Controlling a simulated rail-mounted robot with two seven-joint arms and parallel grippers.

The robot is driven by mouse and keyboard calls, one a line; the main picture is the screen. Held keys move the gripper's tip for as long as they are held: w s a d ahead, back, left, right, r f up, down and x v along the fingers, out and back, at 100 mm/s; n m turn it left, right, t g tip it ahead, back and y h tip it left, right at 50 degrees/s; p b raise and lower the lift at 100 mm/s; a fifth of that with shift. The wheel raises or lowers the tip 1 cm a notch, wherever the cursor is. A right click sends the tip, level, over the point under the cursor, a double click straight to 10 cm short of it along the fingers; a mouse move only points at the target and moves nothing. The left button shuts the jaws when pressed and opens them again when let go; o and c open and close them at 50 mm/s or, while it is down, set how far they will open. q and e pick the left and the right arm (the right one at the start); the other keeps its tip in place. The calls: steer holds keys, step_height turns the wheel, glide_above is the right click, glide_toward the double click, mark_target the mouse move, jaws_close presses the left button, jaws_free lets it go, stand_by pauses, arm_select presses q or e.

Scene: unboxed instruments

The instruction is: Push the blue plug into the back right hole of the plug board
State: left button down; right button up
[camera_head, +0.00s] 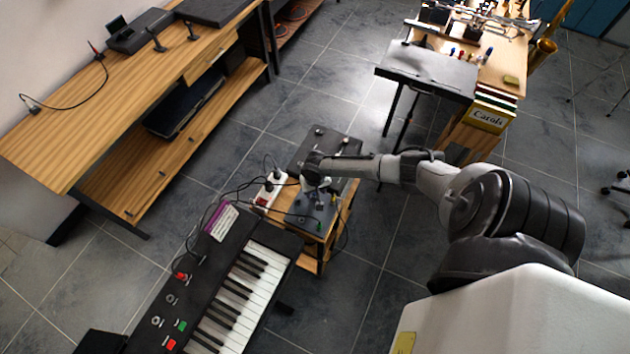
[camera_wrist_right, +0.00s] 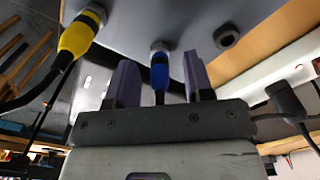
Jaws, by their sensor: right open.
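The blue plug (camera_wrist_right: 159,70) stands between the two fingers of my right gripper (camera_wrist_right: 161,80) in the right wrist view. The fingers are open, with a gap on each side of the plug. The plug's silver end meets the grey face of the plug board (camera_wrist_right: 185,15); I cannot tell how deep it sits. An empty round socket (camera_wrist_right: 227,36) shows to its right. In the head view my right gripper (camera_head: 314,188) is over the grey plug board (camera_head: 312,213), and the blue plug cannot be made out there. My left gripper is in neither view.
A yellow plug (camera_wrist_right: 77,38) with a black cable sits in the board left of the blue one. A white power strip (camera_head: 270,190) with cables lies beside the board. A keyboard (camera_head: 235,290) stands in front, a wooden bench (camera_head: 60,130) at left.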

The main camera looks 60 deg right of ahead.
step_height(320, 180, up, 11)
steer(key=shift+f+p, duration=0.1)
steer(key=shift+p, duration=0.6)
steer(key=shift+r, duration=0.95)
